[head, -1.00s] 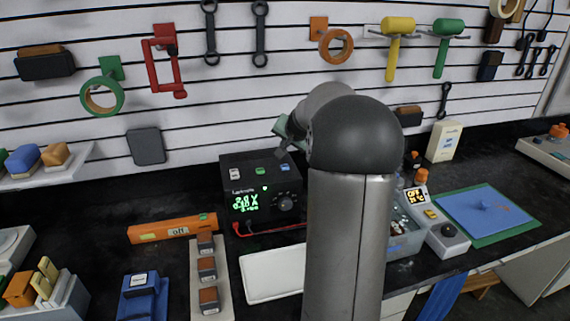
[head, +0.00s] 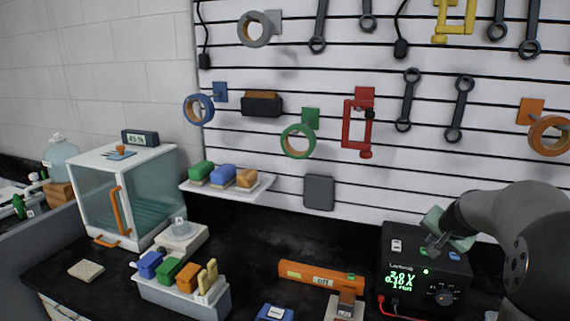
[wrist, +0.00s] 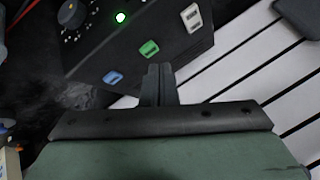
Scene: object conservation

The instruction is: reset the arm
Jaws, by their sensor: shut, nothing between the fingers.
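My gripper (wrist: 158,83) shows in the wrist view with its two fingers together and nothing between them. It hovers near the top of the black power supply (wrist: 120,50), close to the green button (wrist: 149,49); I cannot tell whether it touches. In the head view my gripper (head: 432,248) is small, over the back of the power supply (head: 398,272), at the right. My arm comes in from the right edge and covers part of the scene there. The power supply's display is lit green, and its white and blue buttons are visible.
A grey bin of blocks (head: 185,292), a glass cabinet (head: 125,195) and a small shelf with coloured blocks (head: 228,185) are further left. Tools hang on the slatted wall. Dark counter is free before the shelf.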

